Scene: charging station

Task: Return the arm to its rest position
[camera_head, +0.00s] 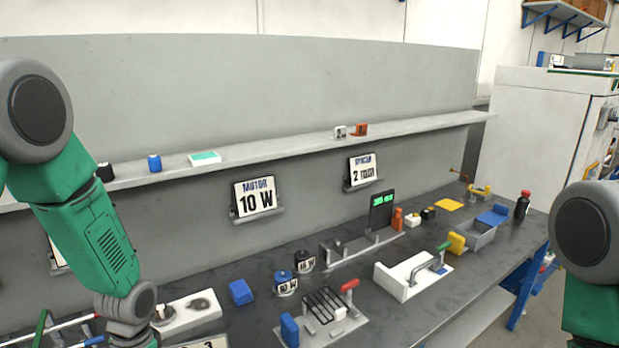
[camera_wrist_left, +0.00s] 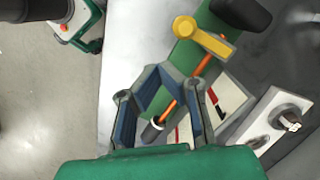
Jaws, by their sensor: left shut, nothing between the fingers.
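My left arm (camera_head: 90,240) comes down from the left in the head view, its wrist at the bottom edge; the left gripper itself is out of that picture. In the left wrist view my left gripper (camera_wrist_left: 160,82) has its blue-padded fingers folded together with nothing held. It is above the bench, over or near a green part with a yellow piece (camera_wrist_left: 205,40); I cannot tell whether they touch. Only an upper piece of my right arm (camera_head: 588,240) shows at the right edge; its gripper is out of view.
A white block with round fittings (camera_head: 192,312) lies close to my left wrist. Blue-labelled cylinders (camera_head: 285,285), a rack with a red handle (camera_head: 330,315) and a white fixture (camera_head: 405,277) stand to its right. A shelf (camera_head: 260,155) runs along the back panel.

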